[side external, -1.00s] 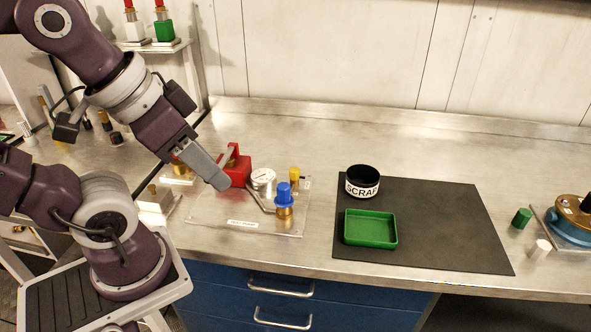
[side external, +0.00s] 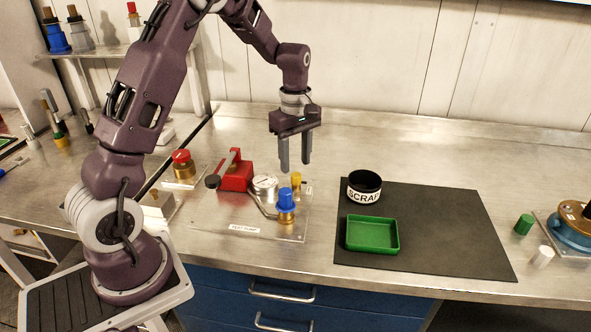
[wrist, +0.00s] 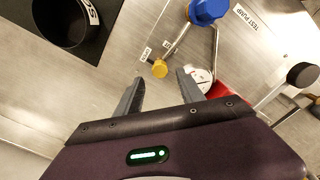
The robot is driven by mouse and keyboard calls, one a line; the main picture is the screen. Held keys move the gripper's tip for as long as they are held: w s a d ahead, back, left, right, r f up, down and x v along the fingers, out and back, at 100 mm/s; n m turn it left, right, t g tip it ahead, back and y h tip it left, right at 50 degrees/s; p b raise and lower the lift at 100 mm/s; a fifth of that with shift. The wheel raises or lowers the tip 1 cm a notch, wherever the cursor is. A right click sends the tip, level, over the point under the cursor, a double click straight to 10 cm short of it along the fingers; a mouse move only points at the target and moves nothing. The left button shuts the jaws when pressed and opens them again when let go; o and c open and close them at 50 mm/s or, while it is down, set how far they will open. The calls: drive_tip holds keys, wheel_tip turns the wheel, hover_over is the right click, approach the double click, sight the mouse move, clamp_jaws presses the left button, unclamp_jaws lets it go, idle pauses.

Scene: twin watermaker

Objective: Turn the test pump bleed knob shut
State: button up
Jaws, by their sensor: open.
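The test pump sits on a clear base plate (side external: 240,243), with a red body (side external: 237,176), a round gauge (side external: 265,184) and a blue-capped brass fitting (side external: 286,200). A small yellow knob (side external: 297,179), which looks like the bleed knob, stands at the plate's back right. My gripper (side external: 295,166) points down, open and empty, above and close to the yellow knob. In the wrist view the knob appears just beyond the gap between the fingertips (wrist: 158,76). No contact is visible.
A black SCRAP cup (side external: 364,188) and a green tray (side external: 372,234) stand on a dark mat (side external: 440,240) to the right. The pump's lever with a black grip (side external: 213,181) sticks out left. The bench behind the mat is clear.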

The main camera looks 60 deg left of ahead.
sight(295, 174)
wheel_tip(295, 174, down, 4)
drive_tip(key=shift+r, duration=0.25)
drive_tip(key=shift+c, duration=0.4)
clamp_jaws()
